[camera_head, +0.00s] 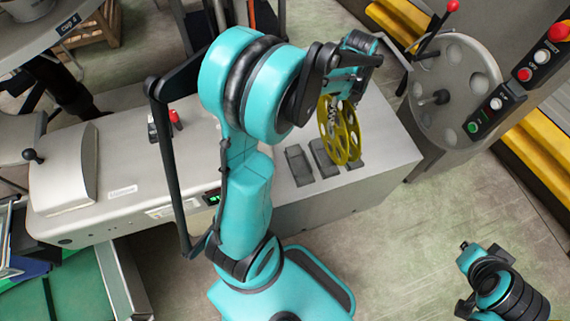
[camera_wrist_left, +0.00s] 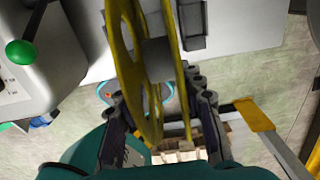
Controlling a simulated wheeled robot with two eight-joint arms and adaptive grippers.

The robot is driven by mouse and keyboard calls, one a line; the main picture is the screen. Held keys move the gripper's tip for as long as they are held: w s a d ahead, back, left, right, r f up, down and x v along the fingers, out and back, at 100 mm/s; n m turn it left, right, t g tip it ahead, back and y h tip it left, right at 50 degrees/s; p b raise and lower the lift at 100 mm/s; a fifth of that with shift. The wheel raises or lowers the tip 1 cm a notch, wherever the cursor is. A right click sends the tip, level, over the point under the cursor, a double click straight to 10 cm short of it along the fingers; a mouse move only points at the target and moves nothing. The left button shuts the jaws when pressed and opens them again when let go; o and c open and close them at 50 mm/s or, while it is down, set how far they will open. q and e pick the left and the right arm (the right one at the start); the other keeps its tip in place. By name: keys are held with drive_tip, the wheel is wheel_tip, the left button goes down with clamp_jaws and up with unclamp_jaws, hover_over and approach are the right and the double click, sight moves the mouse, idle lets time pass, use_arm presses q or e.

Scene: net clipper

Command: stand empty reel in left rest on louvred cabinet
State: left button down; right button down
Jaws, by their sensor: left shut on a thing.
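The empty reel (camera_head: 346,133) is yellow, with two spoked flanges, and is held roughly upright over the right end of the cabinet top. My left gripper (camera_head: 337,100) is shut on it from above; the wrist view shows the reel (camera_wrist_left: 123,55) between the fingers (camera_wrist_left: 158,105). The louvred cabinet (camera_head: 380,130) is light grey; its louvres are not visible. The left rest (camera_head: 299,166) is a dark, empty cradle. A middle rest (camera_head: 323,158) is beside it. A third rest (camera_head: 356,164) is partly behind the reel's lower edge; I cannot tell whether they touch.
A grey disc-shaped machine (camera_head: 456,85) with a red-knobbed lever and button panels stands right of the cabinet. A red-capped item (camera_head: 175,119) is on the bench to the left, behind my left arm. Part of my right arm (camera_head: 505,290) is at lower right, over clear floor.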

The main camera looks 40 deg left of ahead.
use_arm(q)
drive_tip(key=s+a+f+b, duration=0.4)
drive_tip(key=s+a+f, duration=0.2)
drive_tip(key=s+f, duration=0.3)
drive_tip(key=shift+a+f+b, duration=0.3)
drive_tip(key=shift+a+f, duration=0.1)
drive_tip(key=shift+f, duration=0.65)
drive_tip(key=c, duration=1)
unclamp_jaws()
drive_tip(key=shift+o, duration=0.2)
wheel_tip(320, 180, up, 12)
drive_tip(key=f+p, duration=0.1)
drive_tip(key=p, duration=0.3)
drive_tip(key=s+d+r+n+t, duration=0.2)
drive_tip(key=d+r+n+t, duration=0.1)
drive_tip(key=d+n, duration=0.5)
drive_tip(key=s+d+r+n+t, duration=0.3)
drive_tip(key=d+n, duration=0.5)
drive_tip(key=n, duration=0.7)
drive_tip(key=shift+s+d+r+t, duration=0.2)
drive_tip(key=shift+r+t, duration=0.4)
drive_tip(key=shift+r, duration=0.2)
